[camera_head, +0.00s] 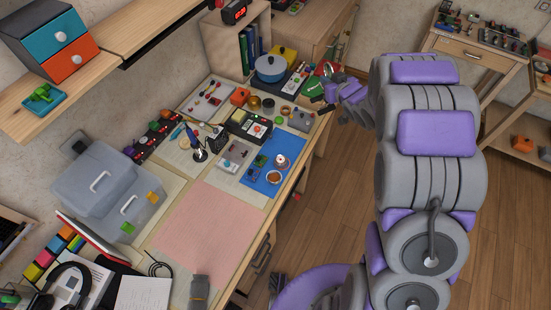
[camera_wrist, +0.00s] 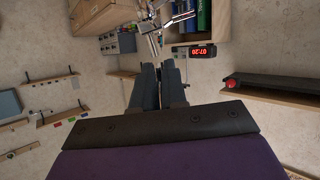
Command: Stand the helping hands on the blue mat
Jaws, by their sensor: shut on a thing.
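The helping hands, a shiny metal stand with thin arms and clips, shows just beyond my fingertips in the wrist view (camera_wrist: 168,24). My gripper (camera_wrist: 160,78) is shut on it; the exact contact is hard to make out. In the head view my gripper (camera_head: 328,98) is beyond the workbench's far right corner, and the shiny piece near it (camera_head: 327,70) is small and partly lost against the background. The blue mat (camera_head: 254,178) lies on the bench, left of and nearer than my gripper.
A soldering iron stand (camera_head: 195,145) is further left. A pink mat (camera_head: 208,222) lies clear nearer me. A blue pot (camera_head: 270,69) is at the back.

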